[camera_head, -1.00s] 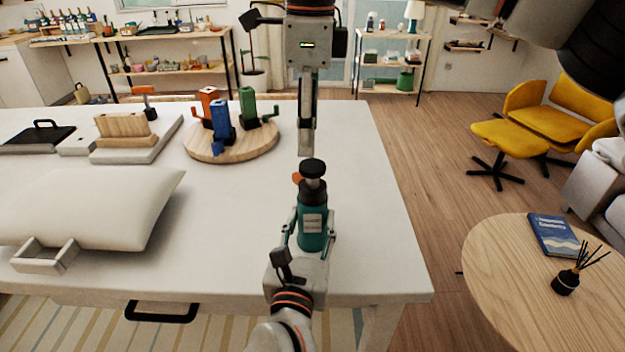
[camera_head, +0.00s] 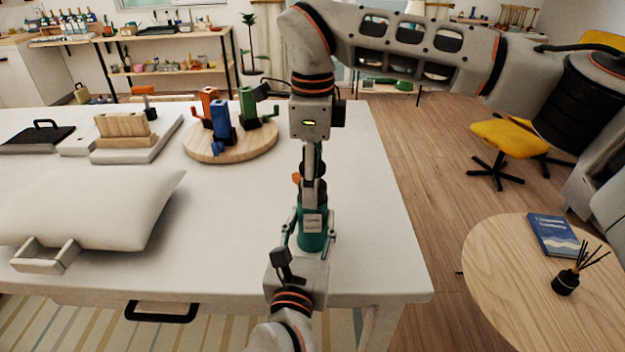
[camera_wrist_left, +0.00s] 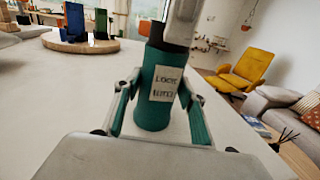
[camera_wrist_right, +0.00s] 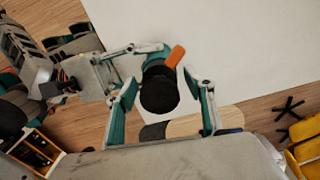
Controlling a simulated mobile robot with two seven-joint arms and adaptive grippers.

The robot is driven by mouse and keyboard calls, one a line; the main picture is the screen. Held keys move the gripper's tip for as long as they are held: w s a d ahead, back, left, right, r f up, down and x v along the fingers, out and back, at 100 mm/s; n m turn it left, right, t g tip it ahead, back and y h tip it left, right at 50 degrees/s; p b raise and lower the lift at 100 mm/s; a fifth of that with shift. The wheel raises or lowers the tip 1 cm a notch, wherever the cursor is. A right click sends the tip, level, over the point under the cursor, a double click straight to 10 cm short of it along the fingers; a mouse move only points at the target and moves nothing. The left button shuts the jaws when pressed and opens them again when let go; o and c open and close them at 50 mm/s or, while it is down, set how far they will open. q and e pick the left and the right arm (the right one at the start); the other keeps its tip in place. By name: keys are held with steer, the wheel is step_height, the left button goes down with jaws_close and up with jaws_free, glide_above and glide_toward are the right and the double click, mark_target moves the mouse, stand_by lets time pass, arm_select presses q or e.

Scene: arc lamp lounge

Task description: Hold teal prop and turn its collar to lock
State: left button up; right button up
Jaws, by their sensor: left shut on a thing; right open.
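The teal prop (camera_head: 313,222) stands upright near the front right of the white table, with a label on its side. It also shows in the left wrist view (camera_wrist_left: 152,118). My left gripper (camera_head: 308,232) is shut on its teal body from the front. My right gripper (camera_head: 312,165) points down from above, over the prop's dark top. In the right wrist view my open right gripper (camera_wrist_right: 165,115) has its fingers on both sides of the black round top (camera_wrist_right: 159,92), apart from it as far as I can tell. An orange tab (camera_wrist_right: 174,57) sticks out beside the top.
A round wooden board (camera_head: 232,148) with orange, blue and green pieces is behind to the left. A pale cushion (camera_head: 95,205) and a wooden block (camera_head: 125,130) lie further left. A round wooden table (camera_head: 500,290) stands at the right.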

steer(key=shift+f, duration=0.1)
steer(key=c, duration=1.1)
steer(key=shift+m, duration=0.4)
steer(key=m, duration=1.2)
steer(key=shift+m, duration=0.4)
arm_select(q)
steer(key=shift+r, duration=0.1)
